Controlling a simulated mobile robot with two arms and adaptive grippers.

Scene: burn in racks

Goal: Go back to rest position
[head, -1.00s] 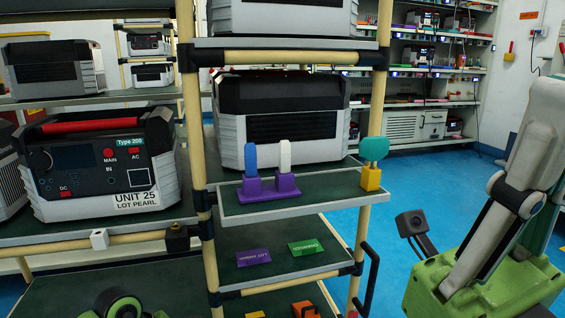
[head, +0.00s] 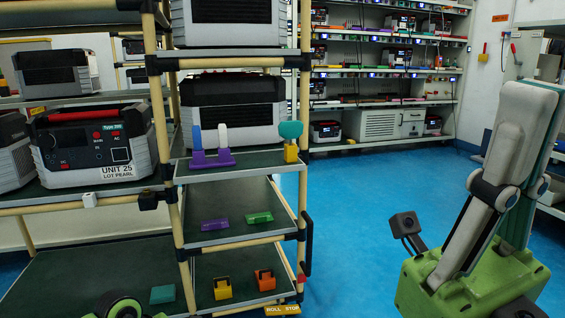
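My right gripper (head: 525,105) stands upright at the right of the head view. It has a green body and pale fingers with dark joints, and a small dark camera sticks out to its left. The near finger hides most of the far one, so the gap between them cannot be judged. No item shows in it. It is over blue floor, apart from the rack. My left gripper is not in view; only a round green and black part of my own body shows at the bottom left edge.
A rack (head: 236,167) at left holds power units, including UNIT 25 (head: 96,150), and colored pieces on lower shelves. A black handle (head: 306,245) sits on its right side. Stocked shelving (head: 385,103) lines the back. Blue floor (head: 365,215) is clear between.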

